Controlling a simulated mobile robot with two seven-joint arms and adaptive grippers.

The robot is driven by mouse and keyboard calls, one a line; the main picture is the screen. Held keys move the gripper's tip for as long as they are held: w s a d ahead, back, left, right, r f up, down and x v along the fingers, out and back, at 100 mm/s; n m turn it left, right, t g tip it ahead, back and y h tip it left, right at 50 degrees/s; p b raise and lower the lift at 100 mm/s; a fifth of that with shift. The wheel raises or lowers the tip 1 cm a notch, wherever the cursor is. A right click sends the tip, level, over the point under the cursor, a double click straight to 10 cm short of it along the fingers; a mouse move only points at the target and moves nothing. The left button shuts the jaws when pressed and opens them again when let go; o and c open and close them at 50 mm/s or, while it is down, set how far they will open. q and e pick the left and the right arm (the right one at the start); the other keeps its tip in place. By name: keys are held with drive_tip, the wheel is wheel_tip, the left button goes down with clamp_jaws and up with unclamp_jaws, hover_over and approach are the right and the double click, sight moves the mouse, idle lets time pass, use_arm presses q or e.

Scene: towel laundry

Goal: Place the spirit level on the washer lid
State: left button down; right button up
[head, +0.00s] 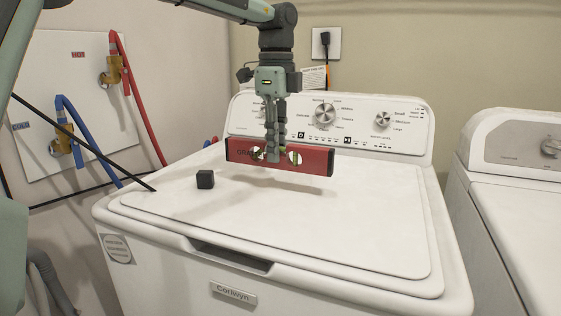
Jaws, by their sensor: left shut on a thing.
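The spirit level (313,162) is a red bar with dark end caps and small round vial windows. My left gripper (274,154) points down and is shut on it near its middle. The level looks roughly horizontal, above the back part of the white washer lid (300,218). Whether it touches the lid is hard to tell, though a gap seems to show below it. The lid is closed. My right gripper is not in the head view.
A small black cube (205,179) sits on the lid's left part. The control panel (350,118) rises behind the level. A second white machine (520,215) stands at right. Red (140,105) and blue (85,140) hoses run along the left wall. The lid's front and right are clear.

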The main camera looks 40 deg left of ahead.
use_arm(q)
drive_tip(key=shift+w+f, duration=0.35)
drive_tip(key=shift+w, duration=0.25)
drive_tip(key=shift+f, duration=1.95)
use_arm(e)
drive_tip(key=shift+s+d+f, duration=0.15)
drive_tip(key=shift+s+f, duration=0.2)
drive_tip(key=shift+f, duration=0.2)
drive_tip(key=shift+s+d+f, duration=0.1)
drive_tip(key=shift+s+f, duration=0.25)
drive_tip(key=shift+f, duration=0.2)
use_arm(q)
drive_tip(key=c, duration=1.9)
unclamp_jaws()
drive_tip(key=shift+f, duration=0.1)
drive_tip(key=o, duration=0.5)
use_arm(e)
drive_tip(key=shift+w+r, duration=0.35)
